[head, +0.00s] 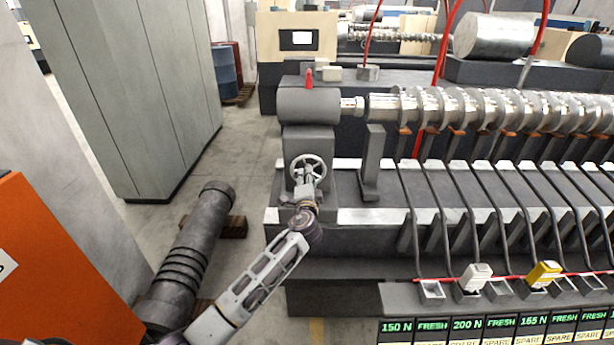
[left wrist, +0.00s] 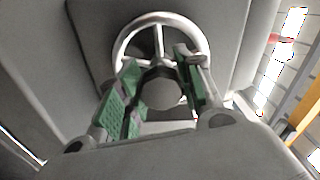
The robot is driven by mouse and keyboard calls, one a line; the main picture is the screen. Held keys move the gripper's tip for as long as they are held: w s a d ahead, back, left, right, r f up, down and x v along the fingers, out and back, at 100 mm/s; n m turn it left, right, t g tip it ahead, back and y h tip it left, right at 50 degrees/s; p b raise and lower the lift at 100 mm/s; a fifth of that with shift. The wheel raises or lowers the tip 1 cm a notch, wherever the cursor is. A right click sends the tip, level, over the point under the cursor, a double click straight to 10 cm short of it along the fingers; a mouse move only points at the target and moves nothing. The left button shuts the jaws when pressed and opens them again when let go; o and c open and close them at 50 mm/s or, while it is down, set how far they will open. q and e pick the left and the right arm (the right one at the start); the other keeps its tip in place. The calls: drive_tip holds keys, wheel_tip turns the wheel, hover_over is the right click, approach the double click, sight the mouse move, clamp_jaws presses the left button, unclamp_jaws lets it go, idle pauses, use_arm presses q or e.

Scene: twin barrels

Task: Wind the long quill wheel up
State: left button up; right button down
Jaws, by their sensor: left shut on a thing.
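The quill wheel is a pale metal handwheel (head: 309,160) with spokes, on the front of the grey tailstock (head: 307,105) at the left end of the long machine. My left gripper (head: 307,186) reaches up from below and is shut at the wheel's lower part. In the left wrist view the wheel's rim (left wrist: 160,17) arches above the fingers. The green-padded fingers of the left gripper (left wrist: 160,88) stand either side of a dark round part at the wheel; the exact contact is hidden. My right gripper is in neither view.
A shiny screw (head: 480,107) runs right from the tailstock, with a grey upright post (head: 372,160) beside it. A dark ribbed cylinder (head: 188,250) lies on the floor at left, near a grey cabinet (head: 130,90). Labelled bins with a yellow piece (head: 544,272) line the front right.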

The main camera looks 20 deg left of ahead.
use_arm(q)
drive_tip(key=m+p, duration=0.2)
drive_tip(key=m, duration=0.1)
drive_tip(key=m+p, duration=0.2)
drive_tip(key=m, duration=0.1)
drive_tip(key=shift+r+m, duration=0.2)
drive_tip(key=shift+m, duration=0.1)
drive_tip(key=shift+m+p, duration=0.4)
drive_tip(key=shift+p, duration=0.15)
drive_tip(key=shift+m+p, duration=0.55)
drive_tip(key=shift+m, duration=0.25)
drive_tip(key=shift+d+f+m+p, duration=0.1)
drive_tip(key=shift+m+p, duration=0.55)
drive_tip(key=shift+m, duration=0.45)
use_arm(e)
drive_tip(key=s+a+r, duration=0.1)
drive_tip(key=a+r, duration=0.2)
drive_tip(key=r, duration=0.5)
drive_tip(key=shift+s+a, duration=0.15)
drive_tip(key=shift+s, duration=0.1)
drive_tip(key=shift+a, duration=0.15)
use_arm(q)
drive_tip(key=o, duration=1)
drive_tip(key=shift+o, duration=0.2)
drive_tip(key=v, duration=1.2)
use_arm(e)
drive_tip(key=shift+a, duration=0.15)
